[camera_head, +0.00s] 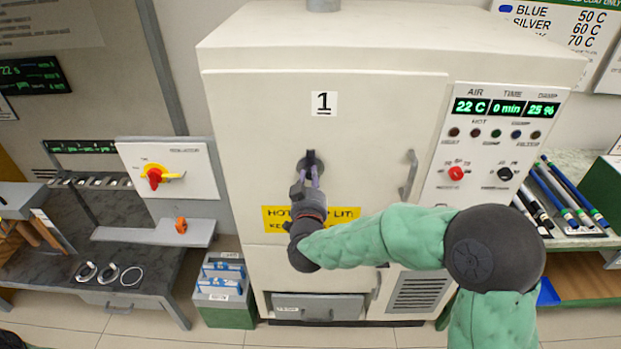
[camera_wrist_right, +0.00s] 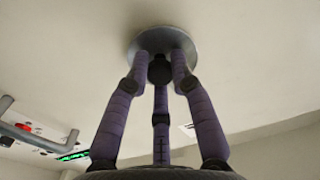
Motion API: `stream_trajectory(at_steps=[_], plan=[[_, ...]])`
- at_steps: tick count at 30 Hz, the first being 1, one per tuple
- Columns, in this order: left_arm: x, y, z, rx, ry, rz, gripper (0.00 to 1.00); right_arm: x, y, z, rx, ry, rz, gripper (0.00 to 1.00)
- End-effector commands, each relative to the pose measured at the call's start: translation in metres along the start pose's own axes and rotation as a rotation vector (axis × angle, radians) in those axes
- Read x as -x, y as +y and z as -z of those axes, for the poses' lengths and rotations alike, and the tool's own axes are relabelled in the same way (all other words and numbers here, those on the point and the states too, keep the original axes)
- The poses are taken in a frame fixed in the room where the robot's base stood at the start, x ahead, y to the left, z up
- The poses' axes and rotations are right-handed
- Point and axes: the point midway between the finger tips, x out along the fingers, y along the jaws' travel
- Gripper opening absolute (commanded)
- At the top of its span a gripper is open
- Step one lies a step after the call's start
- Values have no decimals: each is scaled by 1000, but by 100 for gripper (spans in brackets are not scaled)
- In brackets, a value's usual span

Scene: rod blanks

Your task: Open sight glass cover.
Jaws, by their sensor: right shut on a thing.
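The sight glass cover (camera_head: 302,166) is a small round grey disc with a dark knob, on the upper door of the white oven (camera_head: 240,110) below the label "1". It also shows as a grey disc (camera_wrist_right: 140,46) in the right wrist view. My right gripper (camera_head: 313,174) reaches straight at the door, its purple fingers shut on the cover's dark knob (camera_wrist_right: 160,69). The disc lies flat against the door; the glass behind it is not visible. The gripper hides part of the disc and of a yellow warning label (camera_head: 278,217). My left gripper is not in view.
A vertical door handle (camera_head: 409,174) and a control panel (camera_head: 495,145) reading 22 C and 0 min stand to the right of the cover. A bench with rods (camera_head: 570,195) is at right. A grey workbench (camera_head: 120,250) with a yellow-red switch (camera_head: 156,176) above it is at left.

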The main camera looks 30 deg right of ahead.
Motion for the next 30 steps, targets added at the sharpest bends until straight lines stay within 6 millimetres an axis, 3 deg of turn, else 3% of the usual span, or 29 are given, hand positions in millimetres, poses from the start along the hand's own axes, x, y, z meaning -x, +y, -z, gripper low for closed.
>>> stream_trajectory(at_steps=[11,30], plan=[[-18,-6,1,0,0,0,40,-1,-10,5,-220,14,0,0],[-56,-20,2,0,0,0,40,-1,-33,21,-827,18,2,0]])
